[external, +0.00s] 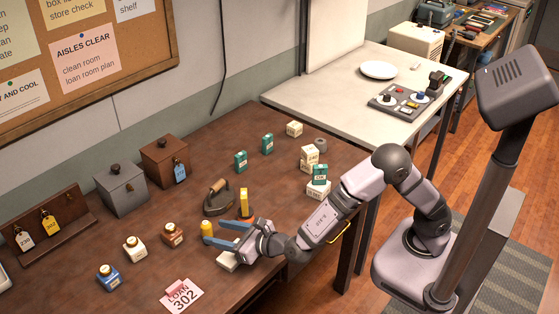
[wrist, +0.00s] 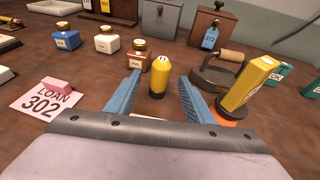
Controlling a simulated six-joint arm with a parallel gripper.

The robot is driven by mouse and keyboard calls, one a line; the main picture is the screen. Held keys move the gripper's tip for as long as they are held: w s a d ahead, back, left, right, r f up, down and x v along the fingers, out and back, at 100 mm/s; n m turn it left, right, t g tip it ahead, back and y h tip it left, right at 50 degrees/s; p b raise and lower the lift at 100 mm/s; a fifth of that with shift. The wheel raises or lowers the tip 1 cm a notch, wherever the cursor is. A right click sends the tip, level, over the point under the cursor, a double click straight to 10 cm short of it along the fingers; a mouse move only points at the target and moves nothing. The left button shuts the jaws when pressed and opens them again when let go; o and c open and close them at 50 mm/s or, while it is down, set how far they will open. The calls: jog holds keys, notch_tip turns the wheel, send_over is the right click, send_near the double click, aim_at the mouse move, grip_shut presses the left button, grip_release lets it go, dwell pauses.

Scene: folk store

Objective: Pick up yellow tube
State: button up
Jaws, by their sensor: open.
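The yellow tube (wrist: 160,76) stands upright on the brown table, with a rounded yellow body and a dark base. In the wrist view it is just beyond and between the two blue fingers of my gripper (wrist: 158,98). In the external view the yellow tube (external: 207,231) stands by the tips of my gripper (external: 219,235), partly hidden by a finger. My gripper is open, low over the table, with nothing held between its fingers.
A yellow box (wrist: 251,84) on an orange round base stands close to the right finger. A dark iron (external: 217,197) is behind it. Small bottles (external: 172,234) stand to the left, near a loan card (external: 182,296).

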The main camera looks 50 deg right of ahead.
aim_at(211, 231)
jog(key=shift+p+x, duration=0.85)
jog(key=shift+x, duration=2)
jog(key=shift+f, duration=0.15)
jog(key=shift+s, duration=0.1)
jog(key=c, duration=0.9)
